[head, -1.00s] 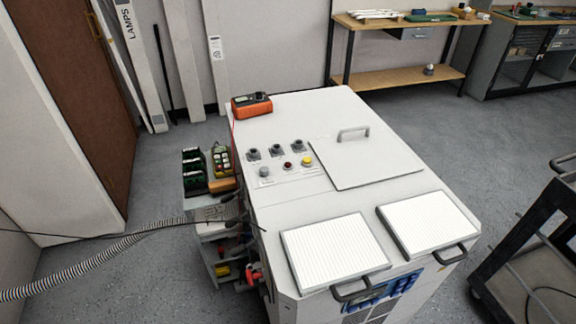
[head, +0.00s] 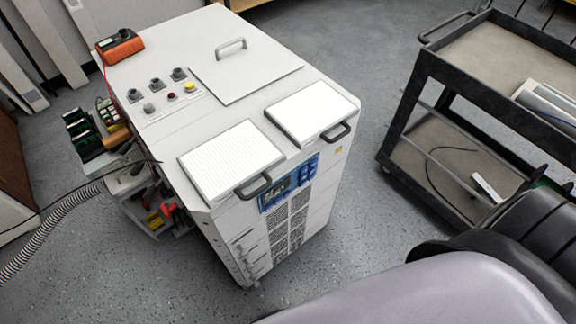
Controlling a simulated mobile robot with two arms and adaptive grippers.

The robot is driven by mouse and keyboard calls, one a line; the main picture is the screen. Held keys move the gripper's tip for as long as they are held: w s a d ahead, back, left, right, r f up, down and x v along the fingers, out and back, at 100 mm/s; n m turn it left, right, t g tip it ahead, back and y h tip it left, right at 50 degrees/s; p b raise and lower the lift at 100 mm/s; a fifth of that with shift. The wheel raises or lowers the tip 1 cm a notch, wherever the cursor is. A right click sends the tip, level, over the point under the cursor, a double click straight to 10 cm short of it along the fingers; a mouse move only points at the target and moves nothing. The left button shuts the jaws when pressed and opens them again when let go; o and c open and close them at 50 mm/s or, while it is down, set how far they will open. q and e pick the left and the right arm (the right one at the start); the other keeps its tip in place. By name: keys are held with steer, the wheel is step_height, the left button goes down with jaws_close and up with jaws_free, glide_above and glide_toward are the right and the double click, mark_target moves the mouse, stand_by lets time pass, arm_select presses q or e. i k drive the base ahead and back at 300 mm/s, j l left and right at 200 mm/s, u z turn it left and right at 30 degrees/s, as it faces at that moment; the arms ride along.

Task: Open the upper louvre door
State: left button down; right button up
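Two white, finely ribbed louvre panels lie on the near end of the white cabinet's top, both flat. One panel (head: 231,160) is nearer the left, with a dark handle (head: 253,186) at its front edge. The other panel (head: 312,110) is to the right and farther up the picture, with its own dark handle (head: 334,133). I cannot tell from the picture which one is called upper. Both appear closed. Neither gripper shows in the head view.
The white cabinet (head: 300,195) also has a flat lid (head: 245,72) with a grey handle, knobs and an orange meter (head: 119,45). A dark cart (head: 500,40) stands right. A corrugated hose (head: 50,230) runs at left. My own grey and black body part fills the lower right.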

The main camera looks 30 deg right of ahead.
mark_target(240, 244)
steer(key=k+l, duration=0.6)
steer(key=k+j, duration=0.45)
steer(key=k, duration=0.2)
